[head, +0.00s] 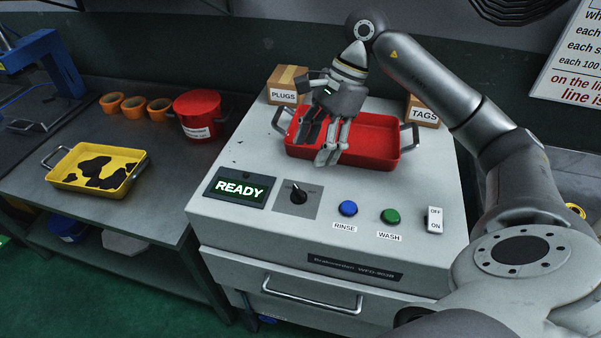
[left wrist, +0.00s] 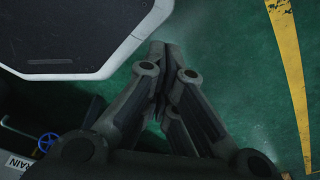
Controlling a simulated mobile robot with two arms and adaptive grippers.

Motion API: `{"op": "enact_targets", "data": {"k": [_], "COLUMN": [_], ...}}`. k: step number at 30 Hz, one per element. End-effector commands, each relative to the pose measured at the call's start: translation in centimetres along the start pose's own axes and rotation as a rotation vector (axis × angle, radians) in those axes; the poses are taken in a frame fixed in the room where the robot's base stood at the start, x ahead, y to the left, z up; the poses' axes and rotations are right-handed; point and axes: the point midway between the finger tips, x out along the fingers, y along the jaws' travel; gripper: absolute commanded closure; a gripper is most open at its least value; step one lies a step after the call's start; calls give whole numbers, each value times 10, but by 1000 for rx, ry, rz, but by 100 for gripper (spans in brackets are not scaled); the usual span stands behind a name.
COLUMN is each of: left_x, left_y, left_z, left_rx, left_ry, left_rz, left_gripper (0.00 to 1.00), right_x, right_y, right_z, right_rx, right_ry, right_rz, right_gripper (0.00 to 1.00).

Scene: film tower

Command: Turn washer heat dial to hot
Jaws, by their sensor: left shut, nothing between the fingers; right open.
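The washer (head: 262,150) is a light grey machine in the middle of the head view. Its heat dial (head: 298,195) is a black knob on a grey square plate, right of the lit READY display (head: 239,187). The dial's markings are too small to read. My right gripper (head: 327,158) hangs open over the red tray (head: 391,160) on the washer top, behind the dial and apart from it. Nothing is between its fingers. My left gripper (left wrist: 158,112) is shut and empty in the left wrist view, above the green floor, and is not in the head view.
On the washer front are a blue RINSE button (head: 348,208), a green WASH button (head: 390,216) and an OFF/ON switch (head: 434,220). Boxes marked PLUGS (head: 287,86) and TAGS (head: 423,112) stand behind. The left bench holds a yellow tray (head: 137,172) and a red pot (head: 198,110).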

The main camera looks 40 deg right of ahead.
Motion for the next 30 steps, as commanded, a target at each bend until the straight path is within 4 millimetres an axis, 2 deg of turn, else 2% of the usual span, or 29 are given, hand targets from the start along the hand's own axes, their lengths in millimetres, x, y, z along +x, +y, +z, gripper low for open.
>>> {"op": "enact_targets", "data": {"k": [6,10,14,18,23,30], "left_x": [-10,-16,-20,-22,-22,-22], "left_y": [-8,-10,-9,-7,-2,-2], "left_z": [32,45,42,25,9,15], "left_rx": [6,7,6,4,1,1], "left_ry": [-48,-69,-63,-39,-15,-24], "left_rz": [-9,-11,-10,-7,-3,-1], "left_gripper": [100,100,100,100,100,100], "right_x": [33,57,79,94,102,102], "right_y": [1,2,2,1,0,0], "right_z": [1,2,2,1,1,1], "right_rx": [-1,-1,0,0,-1,-1], "right_ry": [-1,-3,-2,-2,-2,-2], "right_rz": [5,6,5,2,0,0], "right_gripper": [45,45,45,45,45,46]}}
